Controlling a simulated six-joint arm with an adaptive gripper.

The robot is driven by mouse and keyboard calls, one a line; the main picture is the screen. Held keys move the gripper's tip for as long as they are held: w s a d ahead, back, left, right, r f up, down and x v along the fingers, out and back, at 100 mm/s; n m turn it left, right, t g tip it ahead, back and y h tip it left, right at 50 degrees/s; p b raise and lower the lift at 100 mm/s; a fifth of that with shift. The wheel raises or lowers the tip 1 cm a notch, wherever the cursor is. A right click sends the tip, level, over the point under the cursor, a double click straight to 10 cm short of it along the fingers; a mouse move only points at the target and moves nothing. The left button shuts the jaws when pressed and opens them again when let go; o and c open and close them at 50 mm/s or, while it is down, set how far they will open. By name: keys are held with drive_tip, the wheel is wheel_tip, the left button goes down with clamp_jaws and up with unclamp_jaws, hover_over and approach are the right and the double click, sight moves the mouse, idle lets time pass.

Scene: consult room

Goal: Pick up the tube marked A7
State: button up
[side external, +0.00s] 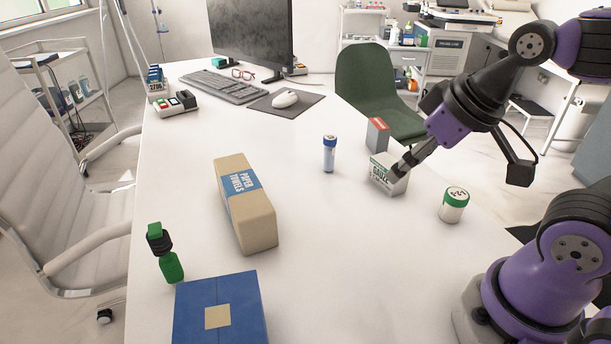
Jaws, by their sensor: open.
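A small clear tube with a blue cap (329,155) stands upright on the white desk, near the middle of the picture. Its marking is too small to read, so I cannot tell whether it says A7. My gripper (401,168) is open and points down and to the left. Its fingertips overlap a white gauze box (382,177) in the picture; I cannot tell whether they touch it. The tube is to the left of my gripper, apart from it.
A white jar with a green lid (454,205) and a red-grey box (377,134) stand nearby. Keyboard (222,87) and mouse (285,99) are behind. Desk around the tube is clear.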

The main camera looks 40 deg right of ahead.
drive_tip(key=n+g, duration=0.1)
approach(332, 144)
drive_tip(key=w+d+f, duration=0.1)
drive_tip(key=f, duration=0.1)
drive_tip(key=shift+y, duration=0.3)
drive_tip(key=x, duration=0.4)
drive_tip(key=shift+w+d+f, duration=0.15)
drive_tip(key=shift+w+d, duration=0.1)
drive_tip(key=shift+w, duration=0.05)
drive_tip(key=x, duration=0.6)
drive_tip(key=shift+s+a, duration=0.1)
drive_tip(key=shift+s, duration=0.05)
drive_tip(key=c, duration=1)
